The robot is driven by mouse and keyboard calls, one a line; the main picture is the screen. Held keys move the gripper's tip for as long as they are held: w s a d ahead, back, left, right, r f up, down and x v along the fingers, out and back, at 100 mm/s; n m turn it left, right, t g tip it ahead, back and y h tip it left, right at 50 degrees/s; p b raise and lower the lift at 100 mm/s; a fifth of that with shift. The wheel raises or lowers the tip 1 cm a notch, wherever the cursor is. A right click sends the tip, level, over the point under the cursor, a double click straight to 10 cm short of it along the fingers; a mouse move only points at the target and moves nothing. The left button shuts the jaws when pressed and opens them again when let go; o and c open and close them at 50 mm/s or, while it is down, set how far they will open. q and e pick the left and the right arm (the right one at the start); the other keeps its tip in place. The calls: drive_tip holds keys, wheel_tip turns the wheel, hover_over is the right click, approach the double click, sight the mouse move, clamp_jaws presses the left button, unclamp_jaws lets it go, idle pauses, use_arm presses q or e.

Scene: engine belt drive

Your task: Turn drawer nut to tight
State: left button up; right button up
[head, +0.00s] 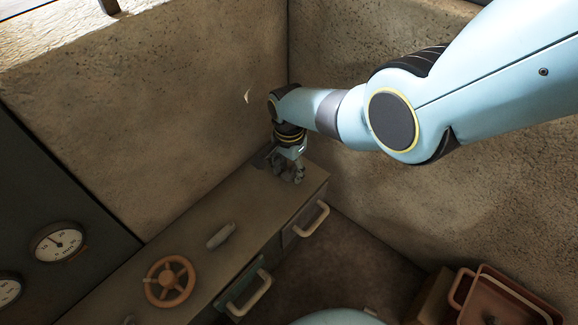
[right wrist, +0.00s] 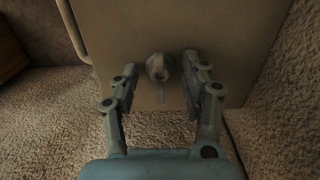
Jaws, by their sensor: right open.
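The drawer nut, a small grey metal piece with a rounded head and a short narrow tab (right wrist: 158,68), sits on the brown bench surface in the right wrist view. Its tab points toward the bottom of that picture. My right gripper (right wrist: 160,76) is open, with one finger on each side of the nut and gaps visible between. In the head view my right gripper (head: 289,169) is low over the far end of the bench top (head: 262,200) and hides the nut. The drawer handle (head: 311,219) is on the bench front nearby. My left gripper is not in view.
A brown handwheel (head: 170,281) and a grey lever-like piece (head: 220,236) are on the bench top. Rough walls close in the far corner. A gauge (head: 58,241) is at left, a reddish tray (head: 512,300) at lower right.

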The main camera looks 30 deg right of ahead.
sight(289, 173)
drive_tip(key=shift+r, duration=0.1)
wheel_tip(289, 173, up, 12)
idle(0.5)
drive_tip(key=shift+f, duration=0.2)
